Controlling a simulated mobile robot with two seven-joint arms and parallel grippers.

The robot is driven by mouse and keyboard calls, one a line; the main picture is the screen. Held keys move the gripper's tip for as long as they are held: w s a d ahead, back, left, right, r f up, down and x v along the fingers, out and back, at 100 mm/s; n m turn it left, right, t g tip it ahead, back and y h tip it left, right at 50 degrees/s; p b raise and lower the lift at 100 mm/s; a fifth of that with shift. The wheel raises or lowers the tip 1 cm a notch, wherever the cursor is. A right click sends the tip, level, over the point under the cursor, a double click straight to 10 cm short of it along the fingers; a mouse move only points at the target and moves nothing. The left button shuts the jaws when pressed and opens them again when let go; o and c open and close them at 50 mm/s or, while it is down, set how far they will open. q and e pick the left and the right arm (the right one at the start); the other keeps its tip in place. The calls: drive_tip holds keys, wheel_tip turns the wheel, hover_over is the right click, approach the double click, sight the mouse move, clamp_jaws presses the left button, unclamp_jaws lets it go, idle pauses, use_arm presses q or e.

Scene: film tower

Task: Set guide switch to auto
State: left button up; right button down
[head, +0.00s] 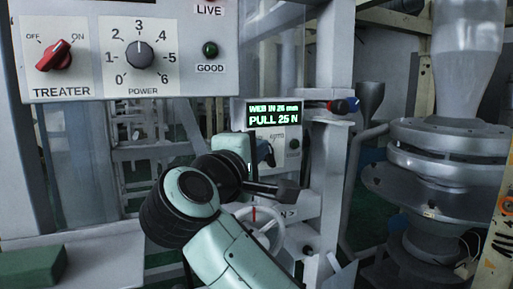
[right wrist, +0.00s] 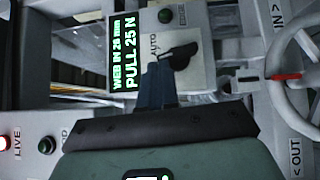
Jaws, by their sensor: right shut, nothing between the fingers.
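The guide panel (head: 286,140) is a grey box with a lit display reading "WEB IN 26 mm, PULL 25 N". In the right wrist view a black switch knob (right wrist: 184,54) sits on this panel beside the word AUTO. I cannot tell exactly which mark the knob points to. My right gripper (head: 264,150) is close in front of the panel in the head view. In the right wrist view its dark fingers (right wrist: 156,76) are shut and empty, with their tips just beside the knob. I cannot tell if they touch it. My left gripper is not in view.
A handwheel (head: 262,225) with a red mark stands below the panel. A treater and power panel (head: 120,85) hangs at upper left, with a red switch turned towards ON. A post (head: 330,80) rises at the panel's right. A large grey machine (head: 440,170) fills the right.

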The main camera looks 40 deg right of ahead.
drive_tip(key=shift+d+r+m+y+p, duration=0.1)
drive_tip(key=shift+r+m+y+p, duration=0.05)
drive_tip(key=shift+m+y+p, duration=0.2)
drive_tip(key=shift+d+r, duration=0.3)
idle(0.3)
drive_tip(key=shift+s+d+r+m+g+y+p, duration=0.1)
drive_tip(key=shift+d+r+m+g+y+p, duration=0.35)
drive_tip(key=shift+p, duration=0.5)
drive_tip(key=shift+a+f, duration=0.1)
